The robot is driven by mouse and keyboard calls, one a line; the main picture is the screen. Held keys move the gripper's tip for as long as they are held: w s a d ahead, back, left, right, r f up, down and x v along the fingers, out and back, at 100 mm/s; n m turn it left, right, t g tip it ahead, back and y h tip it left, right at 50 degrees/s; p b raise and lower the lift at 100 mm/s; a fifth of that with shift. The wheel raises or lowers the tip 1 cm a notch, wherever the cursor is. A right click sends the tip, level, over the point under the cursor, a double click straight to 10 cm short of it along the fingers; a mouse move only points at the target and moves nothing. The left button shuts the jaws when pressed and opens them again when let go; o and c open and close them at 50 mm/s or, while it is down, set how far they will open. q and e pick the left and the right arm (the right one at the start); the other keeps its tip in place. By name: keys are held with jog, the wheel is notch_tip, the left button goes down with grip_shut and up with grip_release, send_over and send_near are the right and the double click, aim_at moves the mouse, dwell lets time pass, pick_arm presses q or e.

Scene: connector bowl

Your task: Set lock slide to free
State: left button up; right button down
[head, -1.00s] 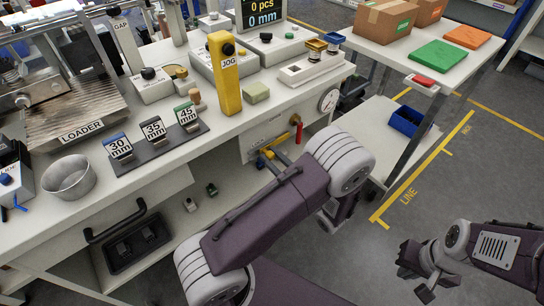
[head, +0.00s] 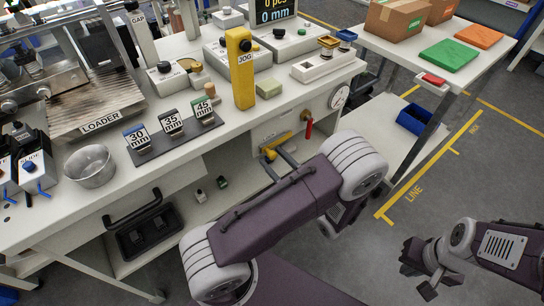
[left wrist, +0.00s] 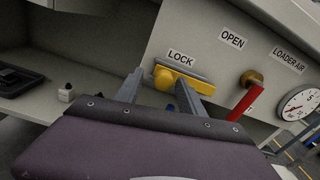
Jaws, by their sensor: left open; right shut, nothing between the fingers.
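The lock slide is a yellow knob and bar (left wrist: 166,78) on the bench's front panel, just below a LOCK label (left wrist: 181,58). It also shows in the head view (head: 269,153). In the left wrist view the round knob is at the bar's left end. My left gripper (left wrist: 162,84) is open, one finger left of the knob and the other over the bar's right part. I cannot tell whether either finger touches it. No "free" label is readable. My right gripper (head: 419,285) is shut and empty, low at the right over the floor.
A red valve handle (left wrist: 242,104) under an OPEN label and a LOADER AIR gauge (left wrist: 300,104) are right of the slide. An open shelf (head: 205,205) lies below the panel.

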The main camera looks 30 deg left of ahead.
pick_arm(q)
jog(key=p+v, duration=0.2)
jog(key=v, duration=0.6)
